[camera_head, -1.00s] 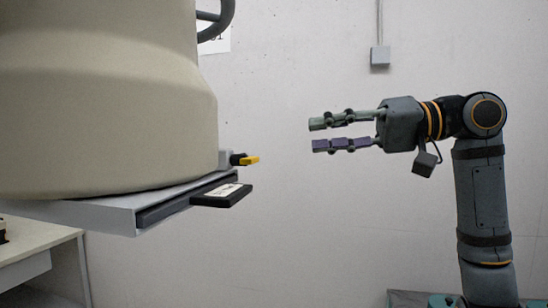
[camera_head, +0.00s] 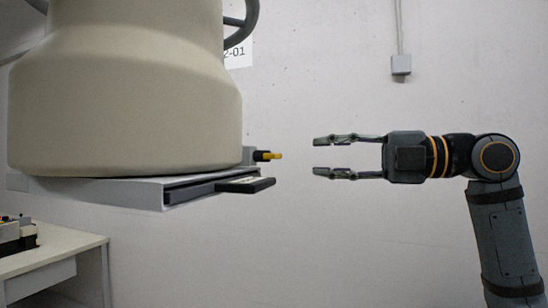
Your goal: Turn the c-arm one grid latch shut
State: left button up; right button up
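The c-arm's large beige housing (camera_head: 125,100) fills the left of the head view. Under it is a flat grey grid holder (camera_head: 120,192) with a dark grid tray whose black handle (camera_head: 246,185) sticks out to the right. Above the handle, on a grey block, is a small latch with a black hub and a yellow tip (camera_head: 271,156), its lever pointing right. My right gripper (camera_head: 318,156) is open and empty, its fingers pointing left at the latch, with a gap between them. My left gripper is not in view.
A white table (camera_head: 60,246) with dark equipment (camera_head: 16,234) stands at the lower left. A grey wall box (camera_head: 401,64) with a conduit is on the back wall. The space between gripper and latch is clear.

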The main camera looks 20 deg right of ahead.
aim_at(279, 156)
jog(key=p+x, duration=0.5)
jog(key=x, duration=0.5)
jog(key=shift+r, duration=0.1)
grip_shut()
